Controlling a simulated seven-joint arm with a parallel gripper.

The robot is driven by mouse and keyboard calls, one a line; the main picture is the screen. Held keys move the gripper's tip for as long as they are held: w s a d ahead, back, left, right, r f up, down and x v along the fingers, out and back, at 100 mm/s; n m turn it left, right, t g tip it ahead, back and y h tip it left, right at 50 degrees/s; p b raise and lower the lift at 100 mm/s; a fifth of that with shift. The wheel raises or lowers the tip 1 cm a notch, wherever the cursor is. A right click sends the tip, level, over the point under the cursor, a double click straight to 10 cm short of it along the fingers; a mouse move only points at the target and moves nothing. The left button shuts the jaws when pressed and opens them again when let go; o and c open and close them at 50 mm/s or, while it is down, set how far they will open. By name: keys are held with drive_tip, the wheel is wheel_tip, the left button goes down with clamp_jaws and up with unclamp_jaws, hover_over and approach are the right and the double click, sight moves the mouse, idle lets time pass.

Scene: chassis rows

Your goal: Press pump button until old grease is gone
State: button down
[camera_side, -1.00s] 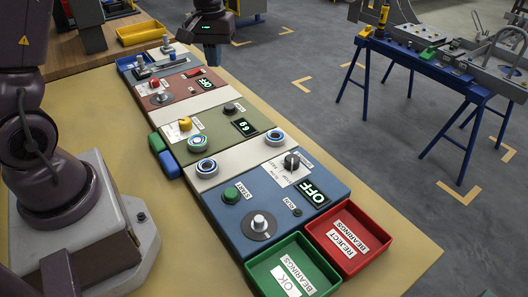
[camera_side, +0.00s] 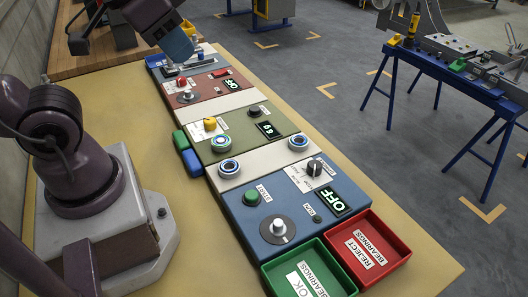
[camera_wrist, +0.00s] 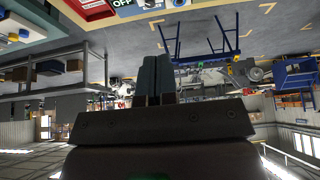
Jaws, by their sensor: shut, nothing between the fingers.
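A row of control panels runs along the bench. The green panel (camera_side: 245,120) has a yellow button (camera_side: 210,124), a black knob (camera_side: 254,109) and a lit number display (camera_side: 268,129). The red panel (camera_side: 205,95) has a silver knob (camera_side: 184,95) and a display (camera_side: 231,84) reading OFF. The near blue panel (camera_side: 265,205) has a green START button (camera_side: 252,196) and an OFF display (camera_side: 332,200). I cannot tell which button is the pump's. My gripper (camera_side: 183,54) is tilted above the far end of the row, touching no button. Its fingers (camera_wrist: 157,66) are shut and empty.
A green tray (camera_side: 335,267) and a red tray (camera_side: 398,240) stand at the near end. Blue and green blocks (camera_side: 187,150) sit beside the green panel. Pale spacers with blue-and-white rings (camera_side: 298,142) separate panels. A blue-legged table (camera_side: 455,100) stands right, across clear floor.

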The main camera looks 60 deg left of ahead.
idle(0.6)
drive_tip(key=n+g, duration=0.6)
drive_tip(key=n, duration=1.2)
hover_over(255, 109)
wheel_tip(255, 109, down, 16)
drive_tip(key=shift+a, duration=0.1)
wheel_tip(255, 109, down, 14)
drive_tip(key=shift+r, duration=0.1)
